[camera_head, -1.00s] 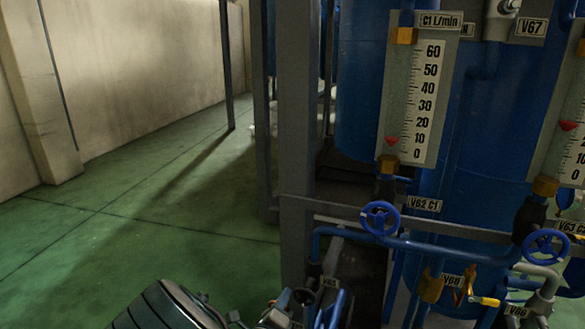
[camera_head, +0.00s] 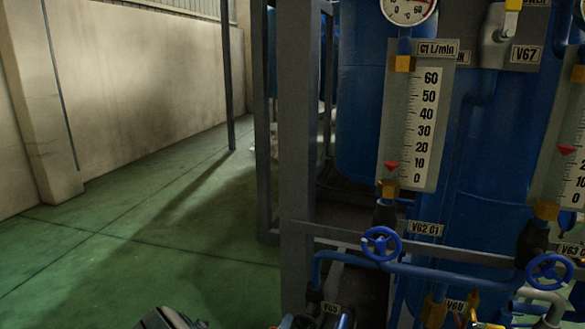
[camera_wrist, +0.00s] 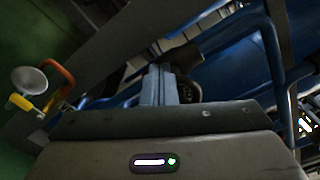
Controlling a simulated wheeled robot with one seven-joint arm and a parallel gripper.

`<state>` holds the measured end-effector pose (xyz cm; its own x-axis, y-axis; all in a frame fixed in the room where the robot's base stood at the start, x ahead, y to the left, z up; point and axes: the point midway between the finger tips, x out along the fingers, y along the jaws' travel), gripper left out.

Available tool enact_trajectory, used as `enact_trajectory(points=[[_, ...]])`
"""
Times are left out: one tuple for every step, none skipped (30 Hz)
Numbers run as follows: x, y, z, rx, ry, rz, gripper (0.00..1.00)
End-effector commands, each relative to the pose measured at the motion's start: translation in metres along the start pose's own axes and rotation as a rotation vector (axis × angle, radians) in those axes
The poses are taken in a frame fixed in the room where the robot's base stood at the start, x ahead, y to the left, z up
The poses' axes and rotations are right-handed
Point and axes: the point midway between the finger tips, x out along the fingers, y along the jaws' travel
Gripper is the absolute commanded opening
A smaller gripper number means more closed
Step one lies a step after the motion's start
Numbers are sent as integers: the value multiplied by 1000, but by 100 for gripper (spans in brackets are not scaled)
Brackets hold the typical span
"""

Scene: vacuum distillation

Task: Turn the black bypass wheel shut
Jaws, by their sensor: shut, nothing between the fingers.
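My gripper (camera_wrist: 159,80) shows in the wrist view with its grey-blue fingers together and nothing between them. A dark rounded part (camera_wrist: 188,91) lies right beside the fingers, partly hidden by them. It may be the black bypass wheel, but I cannot tell for sure, nor whether the fingers touch it. In the head view no black wheel shows clearly.
Blue wheels, V62 (camera_head: 382,244) and one near V63 (camera_head: 548,272), sit on blue pipes. A grey frame post (camera_head: 297,150) stands left of the blue tank (camera_head: 362,120). In the wrist view, an orange-handled part (camera_wrist: 58,78) is at left. Green floor (camera_head: 140,250) is clear at left.

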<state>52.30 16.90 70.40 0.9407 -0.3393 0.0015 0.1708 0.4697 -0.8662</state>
Motion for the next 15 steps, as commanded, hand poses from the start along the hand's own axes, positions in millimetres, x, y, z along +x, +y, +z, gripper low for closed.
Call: enact_trajectory(points=[[0,-1,-2,-2,5,0,0],[0,-1,-2,-2,5,0,0],[0,-1,-2,-2,5,0,0],[0,-2,-2,-2,6,0,0],[0,-2,-2,-2,6,0,0],[0,-3,-1,-2,6,-1,0],[0,-3,-1,-2,6,-1,0],[0,-4,-1,-2,6,-1,0],[0,-4,-1,-2,6,-1,0],[0,-5,-1,-2,6,-1,0],[0,-5,0,-1,6,-1,0],[0,-6,0,-1,6,-2,0],[0,-6,0,-1,7,-2,0],[0,-7,0,-1,7,-2,0],[0,-7,0,-1,7,-2,0]])
